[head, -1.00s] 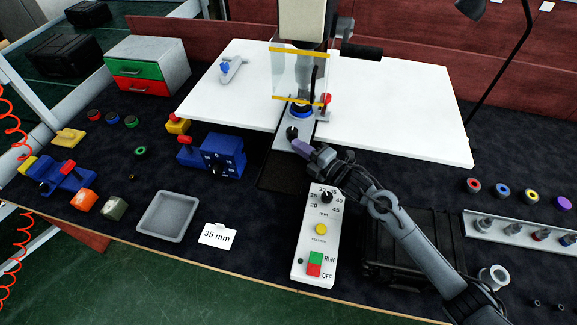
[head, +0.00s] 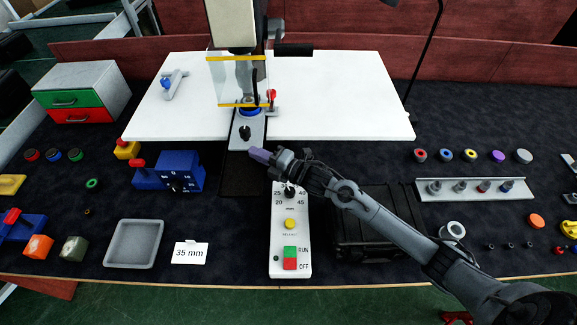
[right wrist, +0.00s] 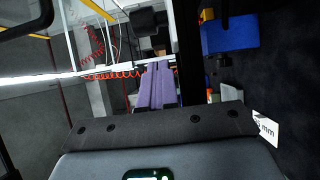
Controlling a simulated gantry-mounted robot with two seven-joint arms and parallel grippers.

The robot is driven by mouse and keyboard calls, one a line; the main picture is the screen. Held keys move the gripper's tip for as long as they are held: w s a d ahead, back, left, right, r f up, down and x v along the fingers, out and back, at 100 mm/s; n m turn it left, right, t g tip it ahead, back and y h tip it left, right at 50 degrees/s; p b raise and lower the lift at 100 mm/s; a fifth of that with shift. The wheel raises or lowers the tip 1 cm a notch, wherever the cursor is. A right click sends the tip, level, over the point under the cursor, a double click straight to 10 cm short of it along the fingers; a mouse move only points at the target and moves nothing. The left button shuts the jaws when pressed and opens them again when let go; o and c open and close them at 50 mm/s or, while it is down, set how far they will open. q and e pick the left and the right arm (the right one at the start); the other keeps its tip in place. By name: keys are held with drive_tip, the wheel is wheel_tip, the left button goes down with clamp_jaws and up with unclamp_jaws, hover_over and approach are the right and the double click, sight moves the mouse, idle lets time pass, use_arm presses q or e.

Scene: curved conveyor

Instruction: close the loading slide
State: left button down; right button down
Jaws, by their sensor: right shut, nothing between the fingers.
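The loading slide (head: 242,141) is a light grey plate with a black knob (head: 245,132), sticking out from under the press (head: 232,25) over the front edge of the white table. A blue ring-shaped part (head: 250,112) is on it, below the clear guard with yellow strips (head: 236,80). My right gripper (head: 259,154) has purple fingers, shut and empty, just in front and right of the knob, near the slide's front end. I cannot tell whether they touch the slide. The fingers also show in the right wrist view (right wrist: 157,85). My left gripper is out of view.
A white control panel (head: 290,262) with a dial and red and green buttons lies below my right gripper. A blue box with a dial (head: 182,171) is left of the slide. A black case (head: 375,240) lies under my right arm. A grey tray (head: 134,263) is at front left.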

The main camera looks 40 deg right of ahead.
drive_tip(key=v, duration=1)
drive_tip(key=s+a+f+m+g+h, duration=0.55)
drive_tip(key=s+f+m, duration=0.45)
drive_tip(key=s+m, duration=0.25)
drive_tip(key=s+a+m+g+h+p, duration=0.1)
drive_tip(key=s+a+m+g, duration=0.2)
drive_tip(key=s+m+g, duration=0.85)
wheel_tip(320, 180, up, 30)
drive_tip(key=s+n+t+p, duration=0.2)
drive_tip(key=n+t+p, duration=0.1)
drive_tip(key=p, duration=2.8)
drive_tip(key=shift+s+d+t, duration=0.15)
drive_tip(key=shift+s+t, duration=0.2)
drive_tip(key=shift+t, duration=0.15)
